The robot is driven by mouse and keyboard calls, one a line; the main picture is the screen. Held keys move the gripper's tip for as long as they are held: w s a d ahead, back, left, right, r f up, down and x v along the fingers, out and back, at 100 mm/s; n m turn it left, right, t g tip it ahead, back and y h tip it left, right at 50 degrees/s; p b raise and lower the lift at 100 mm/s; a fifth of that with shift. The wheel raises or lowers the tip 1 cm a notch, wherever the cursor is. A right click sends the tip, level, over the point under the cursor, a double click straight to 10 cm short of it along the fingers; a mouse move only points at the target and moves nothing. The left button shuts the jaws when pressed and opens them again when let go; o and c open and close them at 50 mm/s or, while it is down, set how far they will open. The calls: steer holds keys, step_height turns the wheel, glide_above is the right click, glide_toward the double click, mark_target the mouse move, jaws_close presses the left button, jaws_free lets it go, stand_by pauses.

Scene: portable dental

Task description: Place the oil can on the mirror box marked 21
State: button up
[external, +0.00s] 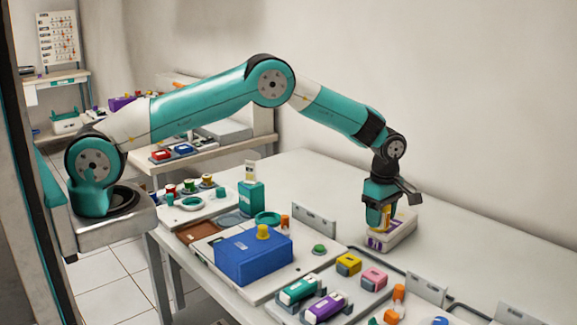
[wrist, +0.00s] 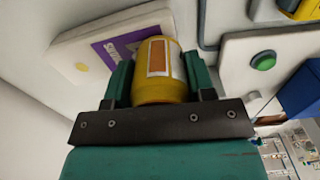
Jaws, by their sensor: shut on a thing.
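My gripper (external: 381,218) is low over the far right part of the white table. It is shut on a yellow can (wrist: 174,90) with a brown-orange label, which looks like the oil can. In the wrist view, a green finger stands on each side of the can. A white box (external: 402,232) with a purple label is at the gripper. The box also shows behind the can in the wrist view (wrist: 80,49). I cannot read the number 21 on its label. I cannot tell whether the can touches the box.
A large blue box (external: 252,262) with a yellow knob stands left of my gripper. A white panel with a green button (external: 319,249) is nearby. Small teal (external: 299,289), purple (external: 325,306), yellow and pink boxes sit in front. The table behind the white box is clear.

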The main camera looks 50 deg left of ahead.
steer(key=shift+f, duration=0.15)
steer(key=o, duration=0.9)
steer(key=shift+o, duration=0.2)
